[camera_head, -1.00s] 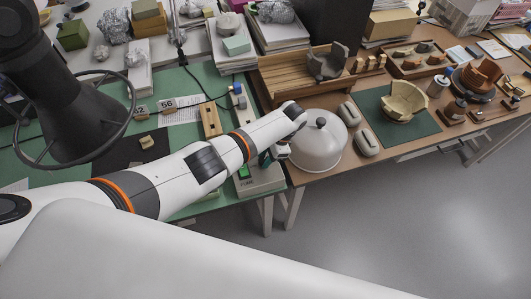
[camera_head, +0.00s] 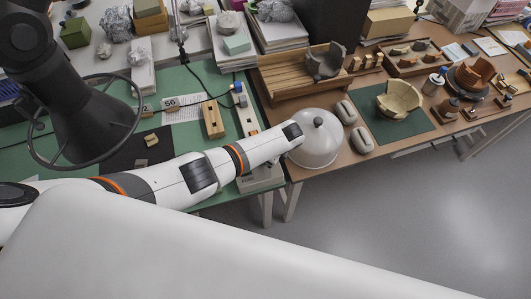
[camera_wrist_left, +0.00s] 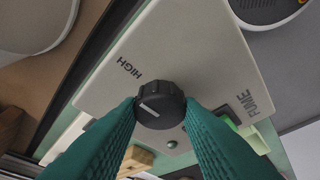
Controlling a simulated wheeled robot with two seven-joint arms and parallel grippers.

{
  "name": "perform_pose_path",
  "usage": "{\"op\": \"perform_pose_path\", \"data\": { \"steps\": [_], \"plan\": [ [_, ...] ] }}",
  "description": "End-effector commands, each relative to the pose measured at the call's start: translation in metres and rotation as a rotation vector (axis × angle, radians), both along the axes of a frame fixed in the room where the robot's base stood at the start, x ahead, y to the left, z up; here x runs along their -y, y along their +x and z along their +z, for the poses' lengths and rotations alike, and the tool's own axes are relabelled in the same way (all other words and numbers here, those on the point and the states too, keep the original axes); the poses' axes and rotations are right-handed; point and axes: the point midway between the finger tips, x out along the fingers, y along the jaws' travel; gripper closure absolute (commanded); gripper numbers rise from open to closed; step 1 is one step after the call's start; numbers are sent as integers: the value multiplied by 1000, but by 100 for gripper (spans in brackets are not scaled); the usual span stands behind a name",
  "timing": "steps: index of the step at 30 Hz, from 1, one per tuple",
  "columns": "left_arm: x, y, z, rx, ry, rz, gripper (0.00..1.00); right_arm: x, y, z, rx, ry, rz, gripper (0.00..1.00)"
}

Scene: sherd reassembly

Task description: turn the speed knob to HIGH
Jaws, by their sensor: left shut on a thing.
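In the left wrist view a round black knob (camera_wrist_left: 159,104) with a white pointer line sits on a pale control box (camera_wrist_left: 190,50). The word HIGH (camera_wrist_left: 129,68) is printed on the box, above and left of the knob. The pointer line slants and its marked end is hard to tell. My left gripper (camera_wrist_left: 161,108) has its green fingers on both sides of the knob, shut on it. In the head view my left forearm covers the gripper and knob; part of the box (camera_head: 262,180) shows below the arm.
A white dome (camera_head: 318,150) with a black top knob stands close right of my left arm. Two grey rounded blocks (camera_head: 346,112) lie beside it. A magnifier ring (camera_head: 136,100) hangs at the left. Open floor (camera_head: 400,210) lies in front of the tables.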

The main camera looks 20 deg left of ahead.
Motion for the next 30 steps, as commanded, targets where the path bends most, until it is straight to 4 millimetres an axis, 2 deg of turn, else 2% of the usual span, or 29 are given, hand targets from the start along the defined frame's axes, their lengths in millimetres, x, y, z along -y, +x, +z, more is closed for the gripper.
{"op": "perform_pose_path", "data": {
  "steps": [18,19,22,30],
  "plan": [
    [1,-1,-1,-1,-2,-42,91,0,0,3,0,0,0,49],
    [1,-1,-1,-1,-2,-42,65,0,0,3,0,0,0,49],
    [1,-1,-1,-1,-2,-42,48,0,0,3,0,0,0,49],
    [0,-1,0,0,-1,-40,46,0,0,3,0,0,0,49]
  ]
}}
